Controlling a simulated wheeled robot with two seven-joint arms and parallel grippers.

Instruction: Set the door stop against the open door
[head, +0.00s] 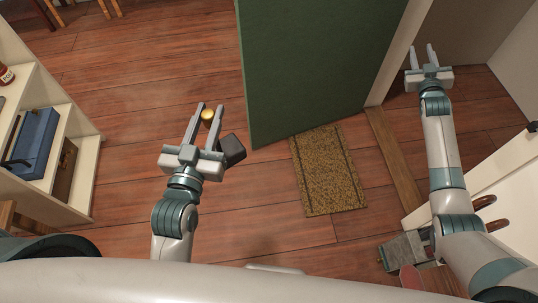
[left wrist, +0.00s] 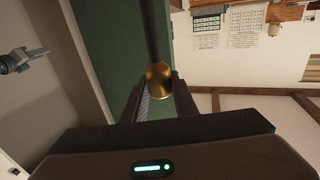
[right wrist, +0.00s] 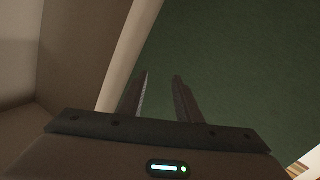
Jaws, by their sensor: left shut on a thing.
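My left gripper (head: 204,112) is shut on the door stop, whose round brass end (head: 208,115) shows between the fingertips. A dark grey block (head: 231,149), apparently the door stop's body, shows right beside the fingers. In the left wrist view the brass piece (left wrist: 159,82) sits between the fingers, with a dark rod (left wrist: 153,30) running up from it. The green door (head: 315,60) stands open to the right of my left gripper, with a gap between. My right gripper (head: 421,55) is open and empty near the doorway; its fingers (right wrist: 160,98) are apart.
A brown doormat (head: 328,170) lies on the wooden floor below the door's lower edge. A wooden threshold strip (head: 395,160) runs beside it. Cream shelves (head: 80,165) with a blue box (head: 36,140) stand at left. Floor left of the door is clear.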

